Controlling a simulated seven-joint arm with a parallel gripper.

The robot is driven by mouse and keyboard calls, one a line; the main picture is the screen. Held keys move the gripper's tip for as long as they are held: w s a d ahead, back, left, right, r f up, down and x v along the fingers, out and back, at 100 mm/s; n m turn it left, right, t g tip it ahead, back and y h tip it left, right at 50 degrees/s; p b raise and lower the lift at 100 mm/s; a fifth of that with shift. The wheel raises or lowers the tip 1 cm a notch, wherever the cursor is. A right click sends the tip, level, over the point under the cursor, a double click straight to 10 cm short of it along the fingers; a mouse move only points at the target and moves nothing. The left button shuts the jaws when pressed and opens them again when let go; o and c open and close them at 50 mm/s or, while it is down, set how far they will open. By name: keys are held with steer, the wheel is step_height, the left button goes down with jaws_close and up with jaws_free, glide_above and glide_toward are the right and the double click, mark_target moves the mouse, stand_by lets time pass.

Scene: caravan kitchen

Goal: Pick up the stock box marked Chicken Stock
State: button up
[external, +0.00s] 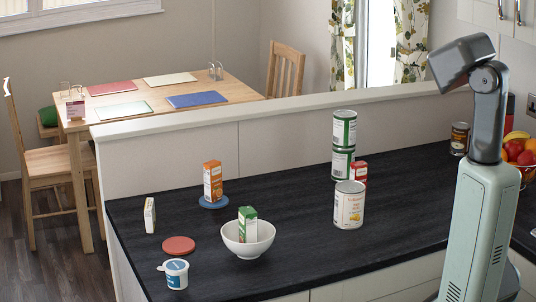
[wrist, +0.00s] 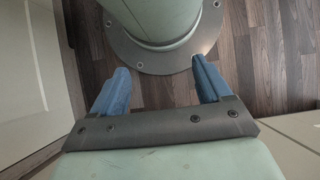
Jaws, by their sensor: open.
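Several small cartons stand on the dark counter in the external view, and their print is too small for me to tell which is marked Chicken Stock. An orange carton (external: 212,184) stands upright on a blue disc. A green carton (external: 246,224) stands in a white bowl (external: 262,248). A red carton (external: 360,174) is partly hidden behind a large can. A pale narrow box (external: 150,215) stands near the counter's left end. My gripper (wrist: 159,68) is open and empty in the wrist view, above the floor and my base. It cannot be made out in the external view.
Two stacked green cans (external: 344,128) and a large white-labelled can (external: 349,206) crowd the red carton. A red disc (external: 179,245) and a white-and-blue tub (external: 175,275) are at front left. A ledge (external: 270,112) runs behind the counter. A fruit bowl (external: 524,160) is at right.

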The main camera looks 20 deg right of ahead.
steer(key=c, duration=0.4)
steer(key=shift+o, duration=0.2)
